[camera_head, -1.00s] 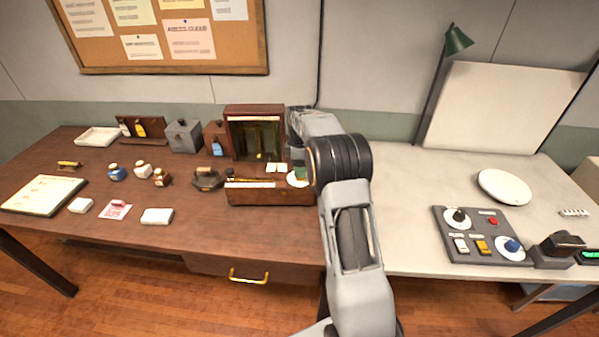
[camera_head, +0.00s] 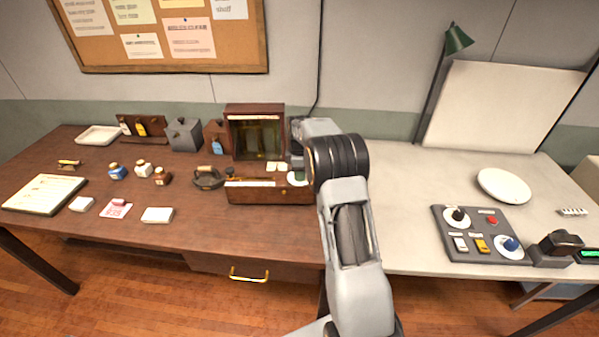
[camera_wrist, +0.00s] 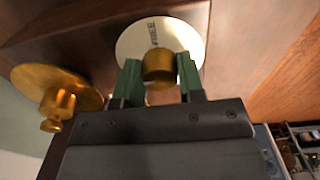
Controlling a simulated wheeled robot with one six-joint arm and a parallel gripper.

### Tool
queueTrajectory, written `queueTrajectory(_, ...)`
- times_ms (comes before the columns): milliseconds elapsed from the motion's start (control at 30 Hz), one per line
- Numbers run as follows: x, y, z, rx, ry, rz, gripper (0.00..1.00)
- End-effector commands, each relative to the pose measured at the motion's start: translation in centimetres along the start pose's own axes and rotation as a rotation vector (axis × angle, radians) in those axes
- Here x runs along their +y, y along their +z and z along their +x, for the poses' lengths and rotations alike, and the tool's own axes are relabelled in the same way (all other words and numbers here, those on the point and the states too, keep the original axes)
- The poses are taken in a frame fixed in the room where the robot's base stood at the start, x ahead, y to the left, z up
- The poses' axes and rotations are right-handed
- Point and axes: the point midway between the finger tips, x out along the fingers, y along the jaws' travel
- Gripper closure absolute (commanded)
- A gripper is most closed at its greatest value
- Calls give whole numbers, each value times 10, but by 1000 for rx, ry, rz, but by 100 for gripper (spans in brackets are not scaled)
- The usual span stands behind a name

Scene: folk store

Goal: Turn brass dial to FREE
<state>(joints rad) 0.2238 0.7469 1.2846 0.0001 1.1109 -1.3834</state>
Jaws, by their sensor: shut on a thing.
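In the head view the white plate (camera_head: 297,179) shows as a sliver at the right end of an open wooden case (camera_head: 268,196). My arm hides the gripper and most of the dial there.
A larger brass disc with a knob (camera_wrist: 62,95) is left of the dial in the wrist view. A flat iron (camera_head: 207,178) and small bottles stand left of the case. A grey control panel (camera_head: 482,235) lies on the white table at right.

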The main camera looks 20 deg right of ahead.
Motion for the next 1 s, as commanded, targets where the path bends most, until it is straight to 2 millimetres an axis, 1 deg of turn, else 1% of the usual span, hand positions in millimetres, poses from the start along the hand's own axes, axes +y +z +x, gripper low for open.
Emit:
queueTrajectory(33,0,0,0,0,1,0,72)
queueTrajectory(200,0,0,0,0,1,0,88)
queueTrajectory(400,0,0,0,0,2,17,88)
queueTrajectory(567,1,0,0,0,2,82,88)
queueTrajectory(767,1,0,0,1,3,236,88)
queueTrajectory(1000,1,0,-1,2,4,465,88)
